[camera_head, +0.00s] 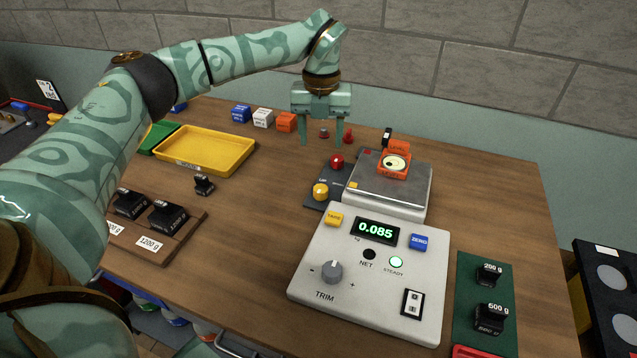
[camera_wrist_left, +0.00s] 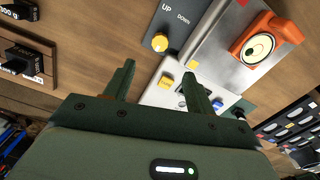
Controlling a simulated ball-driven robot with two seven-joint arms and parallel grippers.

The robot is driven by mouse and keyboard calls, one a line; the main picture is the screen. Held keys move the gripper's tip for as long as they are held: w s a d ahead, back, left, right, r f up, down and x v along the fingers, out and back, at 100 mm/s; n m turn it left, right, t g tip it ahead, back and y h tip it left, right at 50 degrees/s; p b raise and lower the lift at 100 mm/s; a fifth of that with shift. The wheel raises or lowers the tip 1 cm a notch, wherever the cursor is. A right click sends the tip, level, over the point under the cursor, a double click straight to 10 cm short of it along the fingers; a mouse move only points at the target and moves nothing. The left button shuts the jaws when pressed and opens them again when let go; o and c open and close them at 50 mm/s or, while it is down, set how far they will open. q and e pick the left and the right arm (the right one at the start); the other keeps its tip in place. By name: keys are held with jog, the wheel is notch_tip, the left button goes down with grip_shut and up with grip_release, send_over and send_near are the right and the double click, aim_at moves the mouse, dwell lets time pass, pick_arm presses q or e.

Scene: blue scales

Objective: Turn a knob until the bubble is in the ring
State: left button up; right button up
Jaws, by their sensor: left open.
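An orange level (camera_head: 396,176) with a round pale window sits on the scale's metal plate; it also shows in the wrist view (camera_wrist_left: 285,30). A red knob (camera_head: 337,161) and a yellow knob (camera_head: 320,191) stand on a dark panel left of the plate. The yellow knob also shows in the wrist view (camera_wrist_left: 159,42), beside the words UP and DOWN. My left gripper (camera_head: 322,140) is open and empty, pointing down, behind the red knob in the picture. My right gripper is not in view.
The scale console (camera_head: 300,287) has a TRIM knob (camera_head: 331,271) and a display reading 0.085. A yellow tray (camera_head: 205,168), several small blocks, and black weights on a wooden board (camera_head: 180,238) stand left. A green mat (camera_head: 466,310) with weights lies right.

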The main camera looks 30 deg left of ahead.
aim_at(321, 187)
pick_arm(q)
notch_tip(321, 187, down, 14)
jog(key=b, duration=0.3)
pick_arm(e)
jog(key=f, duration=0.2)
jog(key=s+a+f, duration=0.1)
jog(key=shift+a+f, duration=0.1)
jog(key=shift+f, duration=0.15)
pick_arm(q)
jog(key=shift+c, duration=0.3)
jog(key=c, duration=0.9)
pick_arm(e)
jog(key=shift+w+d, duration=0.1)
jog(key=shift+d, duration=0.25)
